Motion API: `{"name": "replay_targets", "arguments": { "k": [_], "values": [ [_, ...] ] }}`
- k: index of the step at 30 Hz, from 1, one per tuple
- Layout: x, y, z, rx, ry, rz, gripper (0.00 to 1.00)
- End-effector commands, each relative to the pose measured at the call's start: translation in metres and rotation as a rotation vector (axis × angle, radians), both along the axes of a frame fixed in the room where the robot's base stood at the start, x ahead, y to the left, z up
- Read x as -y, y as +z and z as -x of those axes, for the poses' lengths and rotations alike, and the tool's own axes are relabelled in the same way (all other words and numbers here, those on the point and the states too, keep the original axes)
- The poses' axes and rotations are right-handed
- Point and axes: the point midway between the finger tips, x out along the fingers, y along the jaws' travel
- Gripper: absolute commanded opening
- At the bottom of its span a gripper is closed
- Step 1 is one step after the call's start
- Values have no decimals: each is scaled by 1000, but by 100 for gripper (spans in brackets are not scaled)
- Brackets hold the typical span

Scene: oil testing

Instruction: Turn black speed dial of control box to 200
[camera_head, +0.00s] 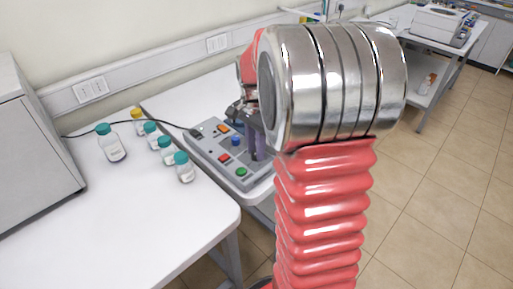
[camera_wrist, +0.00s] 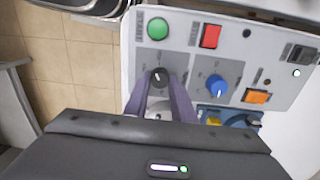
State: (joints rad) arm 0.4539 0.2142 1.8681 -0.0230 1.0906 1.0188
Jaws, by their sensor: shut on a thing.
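The grey control box (camera_head: 215,150) stands on a white table in the head view, partly hidden behind my arm. In the wrist view the control box (camera_wrist: 183,50) fills the upper right. The black speed dial (camera_wrist: 157,77) sits below the green button, between the two purple fingertips of my gripper (camera_wrist: 158,88), which are closed around it. The dial's scale is too small to read. In the head view my gripper (camera_head: 258,143) reaches down over the box, and the black dial is hidden there.
A blue dial (camera_wrist: 217,86), a red switch (camera_wrist: 210,36), a green button (camera_wrist: 157,29) and an orange switch (camera_wrist: 257,96) lie around the dial. Several teal- or yellow-capped bottles (camera_head: 112,146) stand on the left table. A grey machine (camera_head: 35,130) is at far left.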

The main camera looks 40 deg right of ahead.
Motion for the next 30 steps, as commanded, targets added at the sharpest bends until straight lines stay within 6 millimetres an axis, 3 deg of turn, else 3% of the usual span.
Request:
{"name": "replay_targets", "arguments": {
  "k": [15, 30],
  "values": [
    [-1, 1, -1, 5, -354, -2, 0],
    [-1, 1, -2, 6, -401, -3, 0]
  ]
}}
